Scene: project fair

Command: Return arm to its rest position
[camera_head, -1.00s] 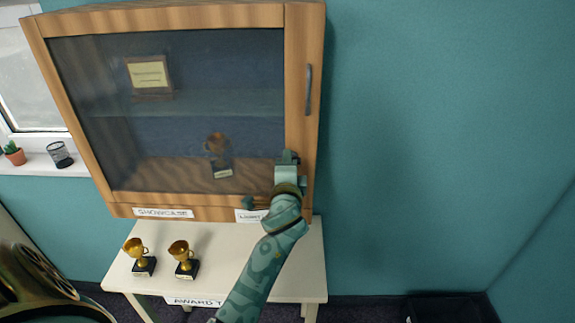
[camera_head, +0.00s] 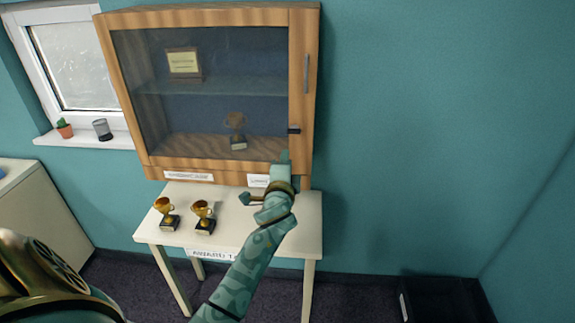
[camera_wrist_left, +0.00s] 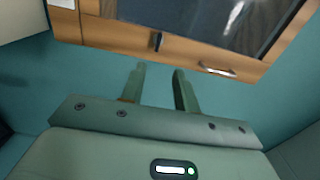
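My left arm rises from the bottom middle of the head view. Its gripper (camera_head: 285,162) is just in front of the lower right corner of the wooden glass-fronted cabinet (camera_head: 222,16), below the dark latch (camera_head: 294,130). In the left wrist view the two fingers (camera_wrist_left: 160,80) stand apart with nothing between them, below the cabinet's wooden edge (camera_wrist_left: 115,33). The latch (camera_wrist_left: 157,41) and the door handle (camera_wrist_left: 216,70) show beyond them. The cabinet door looks shut. My right gripper is not in view.
Two gold trophies (camera_head: 168,213) (camera_head: 203,215) stand on the white table (camera_head: 230,232) under the cabinet. A third trophy (camera_head: 236,130) and a plaque (camera_head: 184,64) are behind the glass. A black crate (camera_head: 440,305) is on the floor at right. A window sill (camera_head: 85,140) is at left.

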